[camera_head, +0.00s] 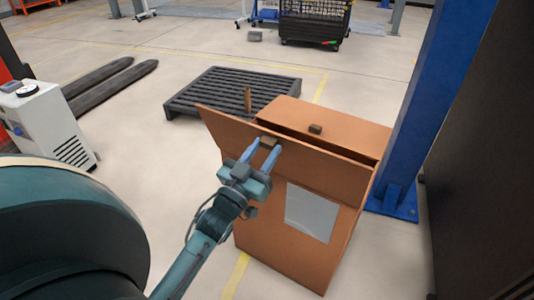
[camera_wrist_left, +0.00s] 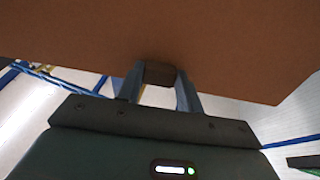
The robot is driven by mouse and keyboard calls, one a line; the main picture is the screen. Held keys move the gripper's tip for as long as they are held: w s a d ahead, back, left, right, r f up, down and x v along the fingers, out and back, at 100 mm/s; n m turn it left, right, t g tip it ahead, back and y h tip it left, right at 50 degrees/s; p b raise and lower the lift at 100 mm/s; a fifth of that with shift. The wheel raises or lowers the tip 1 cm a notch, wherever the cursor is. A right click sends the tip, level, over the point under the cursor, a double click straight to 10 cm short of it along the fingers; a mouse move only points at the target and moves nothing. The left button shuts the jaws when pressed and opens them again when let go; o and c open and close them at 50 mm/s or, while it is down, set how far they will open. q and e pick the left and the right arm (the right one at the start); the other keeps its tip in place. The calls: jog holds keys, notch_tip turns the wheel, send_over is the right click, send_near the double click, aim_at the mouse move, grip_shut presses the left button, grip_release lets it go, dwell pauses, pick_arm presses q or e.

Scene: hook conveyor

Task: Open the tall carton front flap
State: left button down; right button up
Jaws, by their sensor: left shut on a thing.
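The tall brown carton (camera_head: 262,245) stands upright on the floor, with a pale grey panel on its front face. Its front flap (camera_head: 325,170) is a wide brown board across the upper front, tilted, with a dark gap between it and the top behind. My left gripper (camera_head: 264,151) is shut on a small dark brown handle block (camera_head: 268,140) on this flap. In the left wrist view the block (camera_wrist_left: 159,74) sits between the two fingers, under the broad brown flap (camera_wrist_left: 210,35). My right gripper is not in view.
Another brown block (camera_head: 315,128) sits on the carton's rear top flap (camera_head: 345,130). A blue post (camera_head: 430,100) stands close at the right. A dark slatted pallet (camera_head: 215,88) lies behind. A white machine (camera_head: 45,125) and dark forks (camera_head: 105,80) are at left.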

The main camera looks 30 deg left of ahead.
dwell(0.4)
pick_arm(q)
jog(key=c, duration=0.9)
grip_release()
jog(key=shift+s+f, duration=0.1)
jog(key=v, duration=1.3)
jog(key=shift+a+p, duration=0.1)
jog(key=shift+p, duration=0.2)
jog(key=shift+f, duration=0.1)
